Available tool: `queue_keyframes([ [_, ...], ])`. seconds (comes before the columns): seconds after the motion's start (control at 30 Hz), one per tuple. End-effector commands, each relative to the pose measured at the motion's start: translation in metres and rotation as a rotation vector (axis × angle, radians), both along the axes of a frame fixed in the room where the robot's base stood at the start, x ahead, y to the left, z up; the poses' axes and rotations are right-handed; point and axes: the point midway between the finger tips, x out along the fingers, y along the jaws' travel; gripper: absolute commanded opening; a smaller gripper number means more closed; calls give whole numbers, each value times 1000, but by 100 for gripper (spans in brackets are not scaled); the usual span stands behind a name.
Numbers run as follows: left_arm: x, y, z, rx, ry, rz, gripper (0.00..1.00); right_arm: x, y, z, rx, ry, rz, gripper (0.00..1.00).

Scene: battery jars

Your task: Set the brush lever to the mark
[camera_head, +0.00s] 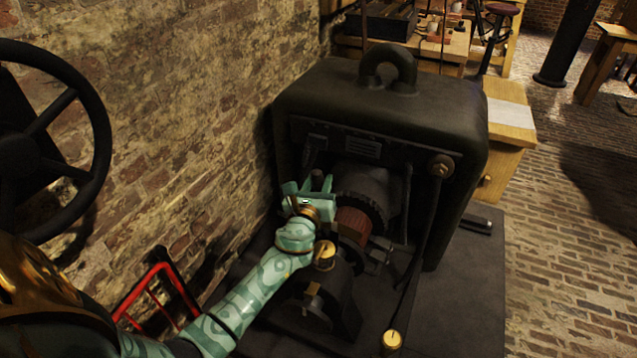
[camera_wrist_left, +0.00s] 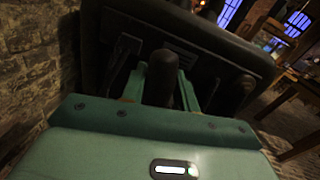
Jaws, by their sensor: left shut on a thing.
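The dark machine (camera_head: 385,105) stands by the brick wall, with a ring on top and a round toothed part (camera_head: 368,190) in its open front. My left gripper (camera_head: 309,186) is at the left of that front, shut on the brush lever (camera_head: 317,178). In the left wrist view the lever's dark rounded handle (camera_wrist_left: 160,75) stands between the two green fingers of my left gripper (camera_wrist_left: 170,80). The lever's lower part is hidden by the gripper. I cannot make out the mark in either view. My right gripper is not in view.
A large black handwheel (camera_head: 95,130) is at the left, with a red frame (camera_head: 150,285) below it. Brass-capped parts (camera_head: 325,253) and a hanging cable (camera_head: 427,230) are close to my left arm. A wooden bench (camera_head: 510,120) stands behind.

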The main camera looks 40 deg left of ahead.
Motion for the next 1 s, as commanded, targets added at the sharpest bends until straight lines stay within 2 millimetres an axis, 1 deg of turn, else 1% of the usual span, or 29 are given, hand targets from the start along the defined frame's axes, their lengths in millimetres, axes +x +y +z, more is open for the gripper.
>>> queue_keyframes([
  [0.07, 3, -10, 2, 32, 9, -3, 0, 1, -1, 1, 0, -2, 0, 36],
  [0.2, 9, -37, 5, 126, 32, -6, 0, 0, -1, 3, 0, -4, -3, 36],
  [0.3, 12, -51, 5, 179, 44, -5, 0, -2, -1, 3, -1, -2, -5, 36],
  [0.4, 13, -57, 5, 201, 51, -5, 0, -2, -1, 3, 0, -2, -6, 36],
  [0.63, 13, -57, 5, 201, 51, -5, 0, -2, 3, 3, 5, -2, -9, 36],
  [0.67, 13, -57, 5, 200, 50, -5, 33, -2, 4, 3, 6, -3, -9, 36],
  [0.7, 13, -57, 5, 200, 50, -5, 44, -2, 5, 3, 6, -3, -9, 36],
  [0.73, 13, -57, 5, 200, 50, -5, 50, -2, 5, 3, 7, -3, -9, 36],
  [1.0, 13, -56, 5, 201, 50, -3, 50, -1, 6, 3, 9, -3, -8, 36],
])
